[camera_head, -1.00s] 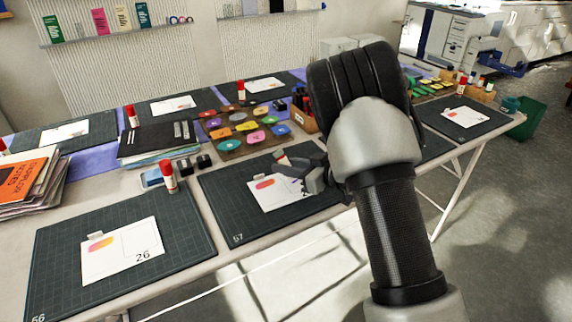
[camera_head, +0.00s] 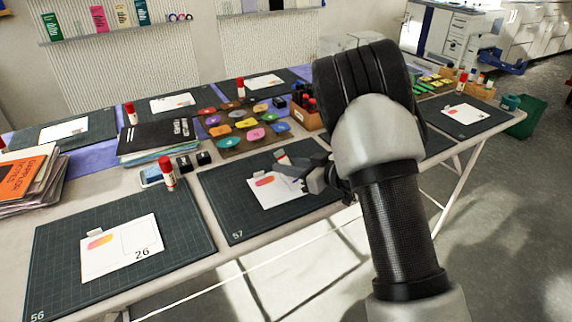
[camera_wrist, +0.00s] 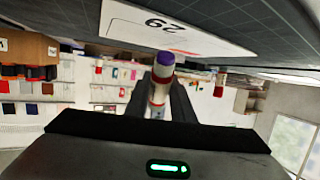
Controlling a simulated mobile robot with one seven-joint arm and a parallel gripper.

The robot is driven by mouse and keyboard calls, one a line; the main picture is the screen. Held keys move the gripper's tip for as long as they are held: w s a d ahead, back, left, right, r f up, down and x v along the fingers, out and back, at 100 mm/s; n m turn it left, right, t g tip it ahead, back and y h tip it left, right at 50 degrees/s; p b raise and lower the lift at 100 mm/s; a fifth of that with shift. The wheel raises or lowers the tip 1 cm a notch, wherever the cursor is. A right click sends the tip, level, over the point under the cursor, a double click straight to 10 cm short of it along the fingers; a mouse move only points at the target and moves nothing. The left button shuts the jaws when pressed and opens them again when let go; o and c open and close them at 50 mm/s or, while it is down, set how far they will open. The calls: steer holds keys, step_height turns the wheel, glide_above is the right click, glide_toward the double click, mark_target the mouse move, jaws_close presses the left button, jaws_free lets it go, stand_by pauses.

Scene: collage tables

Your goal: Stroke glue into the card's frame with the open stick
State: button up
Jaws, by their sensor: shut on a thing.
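The card (camera_head: 266,199) lies on the mat numbered 57, with an orange-pink patch on its left; my gripper covers part of its right side. In the wrist view the card (camera_wrist: 140,27) appears upside down at the top. My gripper (camera_head: 300,174) is over the card, shut on the glue stick (camera_wrist: 158,92). The stick has a white body, red bands and a bare purple tip. The tip is close to the card in the wrist view; I cannot tell whether it touches. The card's frame is mostly hidden in the head view.
The mat (camera_head: 225,215) has free room left of the card. A red-capped stick (camera_head: 168,174) stands at the near mat's corner, beside small black blocks. Another card (camera_head: 118,247) lies on mat 56. A tray of coloured pieces (camera_head: 230,142) is behind.

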steer(key=shift+f+b, duration=0.35)
steer(key=shift+f, duration=0.3)
steer(key=shift+w+a, duration=0.1)
steer(key=shift+w, duration=0.05)
